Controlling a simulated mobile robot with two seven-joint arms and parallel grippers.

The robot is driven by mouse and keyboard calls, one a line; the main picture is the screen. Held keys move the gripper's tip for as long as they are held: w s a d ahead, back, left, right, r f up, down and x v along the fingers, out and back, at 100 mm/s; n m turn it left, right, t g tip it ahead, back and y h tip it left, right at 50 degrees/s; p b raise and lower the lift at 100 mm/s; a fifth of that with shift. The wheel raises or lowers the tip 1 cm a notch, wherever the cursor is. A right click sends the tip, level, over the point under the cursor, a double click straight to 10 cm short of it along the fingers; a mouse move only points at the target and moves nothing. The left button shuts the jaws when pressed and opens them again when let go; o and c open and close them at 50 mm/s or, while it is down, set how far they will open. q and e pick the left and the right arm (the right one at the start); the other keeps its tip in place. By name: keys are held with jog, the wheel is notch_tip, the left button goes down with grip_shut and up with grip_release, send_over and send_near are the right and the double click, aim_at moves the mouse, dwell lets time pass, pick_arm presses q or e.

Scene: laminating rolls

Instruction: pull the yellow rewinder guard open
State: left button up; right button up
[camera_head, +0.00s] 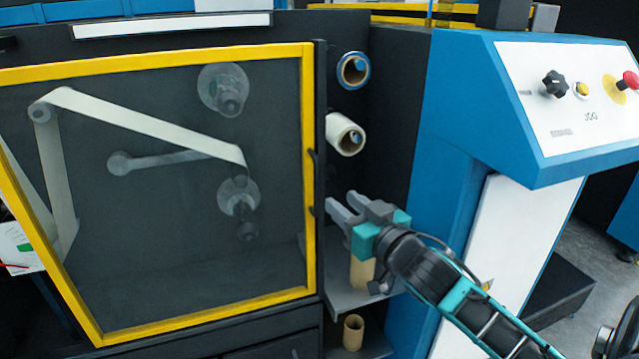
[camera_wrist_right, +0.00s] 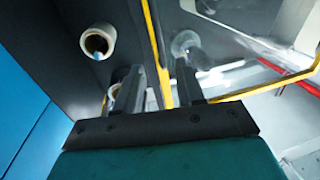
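The yellow rewinder guard (camera_head: 308,120) is a yellow frame around a clear panel at the left of the head view. It looks shut over the rollers and web behind it. A dark handle (camera_head: 314,163) shows on its right edge. My right gripper (camera_head: 342,203) is just right of that edge, its fingers pointing toward the handle's lower end. In the right wrist view the gripper (camera_wrist_right: 158,82) is open, with a gap between the fingers. The guard's yellow edge (camera_wrist_right: 153,45) shows beyond that gap. I cannot tell whether a finger touches the handle. My left gripper is out of view.
Two roll cores, a blue-rimmed one (camera_head: 353,70) and a white one (camera_head: 345,135), stick out right of the guard. Cardboard cores (camera_head: 353,332) stand below my right gripper. A blue control console (camera_head: 480,110) with a red button stands at the right.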

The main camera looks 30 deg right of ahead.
aim_at(317, 182)
jog(key=w, duration=0.9)
jog(key=shift+d, duration=0.2)
grip_shut()
dwell(0.4)
